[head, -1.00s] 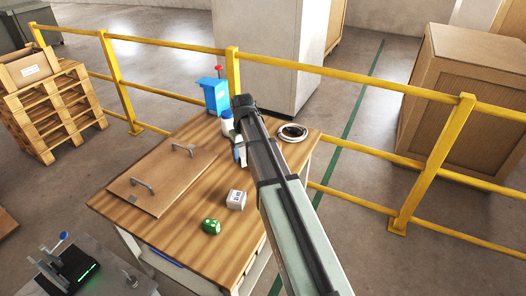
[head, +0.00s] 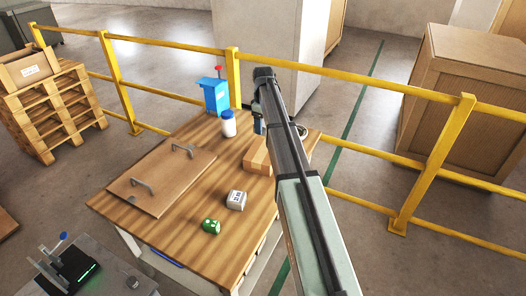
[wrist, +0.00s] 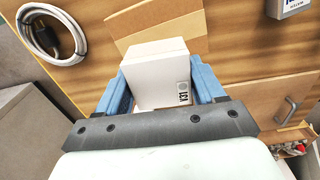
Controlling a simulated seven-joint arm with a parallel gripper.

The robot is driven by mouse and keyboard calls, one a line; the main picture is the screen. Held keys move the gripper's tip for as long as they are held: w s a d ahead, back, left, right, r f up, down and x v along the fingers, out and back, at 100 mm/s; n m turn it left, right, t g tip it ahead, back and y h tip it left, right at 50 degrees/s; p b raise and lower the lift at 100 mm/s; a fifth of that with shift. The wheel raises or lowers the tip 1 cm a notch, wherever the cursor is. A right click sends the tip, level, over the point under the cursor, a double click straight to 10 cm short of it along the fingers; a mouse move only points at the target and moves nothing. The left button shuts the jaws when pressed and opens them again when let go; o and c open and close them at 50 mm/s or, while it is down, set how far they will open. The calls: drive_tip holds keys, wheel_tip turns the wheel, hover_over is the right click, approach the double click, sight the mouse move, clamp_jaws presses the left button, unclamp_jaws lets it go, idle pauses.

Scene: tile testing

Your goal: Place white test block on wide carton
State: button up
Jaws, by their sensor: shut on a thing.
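My gripper (wrist: 158,82) is shut on a white block (wrist: 158,70) with a small printed label, held between its blue fingers in the wrist view. In the head view my arm hides most of my gripper (head: 259,121) and the block. A tan carton (head: 257,157) lies on the table just below and in front of my gripper there. In the wrist view the carton (wrist: 157,22) shows behind the block, partly covered by it. The block appears raised over the carton's area, but I cannot tell the exact gap.
On the wooden table stand a white bottle (head: 228,124), a blue holder (head: 215,95), a pale labelled box (head: 236,200) and a green item (head: 211,226). A handled board (head: 163,184) lies left. A coiled cable (wrist: 52,35) is near the carton. Yellow railings (head: 345,85) run behind.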

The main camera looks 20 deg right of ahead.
drive_tip(key=shift+f, duration=4.95)
drive_tip(key=shift+f, duration=0.15)
drive_tip(key=o, duration=1.3)
drive_tip(key=shift+o, duration=0.2)
wheel_tip(320, 180, up, 12)
drive_tip(key=shift+r, duration=0.15)
